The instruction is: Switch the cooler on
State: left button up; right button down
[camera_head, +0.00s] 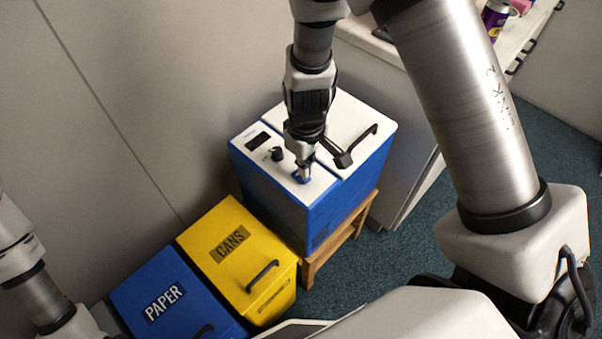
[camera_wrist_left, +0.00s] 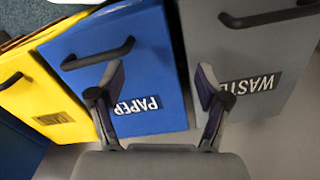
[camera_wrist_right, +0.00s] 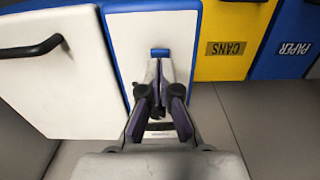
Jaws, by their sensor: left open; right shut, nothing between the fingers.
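The cooler (camera_head: 270,196) is a blue box with a white top, standing on a low wooden stand. Its control strip has a dark display (camera_head: 257,139), a black knob (camera_head: 277,154) and a small blue switch (camera_head: 301,178). My right gripper (camera_head: 308,165) is shut and empty, pointing down at the strip by the switch. In the right wrist view the fingertips (camera_wrist_right: 160,66) are just below the blue switch (camera_wrist_right: 160,52); I cannot tell whether they touch. My left gripper (camera_wrist_left: 158,76) is open and empty over the bins.
A yellow CANS bin (camera_head: 228,247), a blue PAPER bin (camera_head: 165,297) and a grey WASTE bin (camera_wrist_left: 250,50) stand in a row beside the cooler. A counter (camera_head: 375,42) holding a purple can (camera_head: 495,17) is behind it. The wall is close at left.

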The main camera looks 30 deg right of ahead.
pick_arm(q)
jog(key=shift+f+b, duration=1)
jog(key=shift+b, duration=0.05)
pick_arm(e)
jog(key=shift+f, duration=1.2)
notch_tip(320, 180, up, 7)
jog(key=p, duration=0.6)
jog(key=shift+r+p, duration=0.15)
jog(key=shift+p, duration=0.15)
pick_arm(q)
notch_tip(320, 180, up, 6)
jog(key=shift+r, duration=0.15)
jog(key=shift+s, duration=0.15)
pick_arm(e)
jog(key=shift+f, duration=0.2)
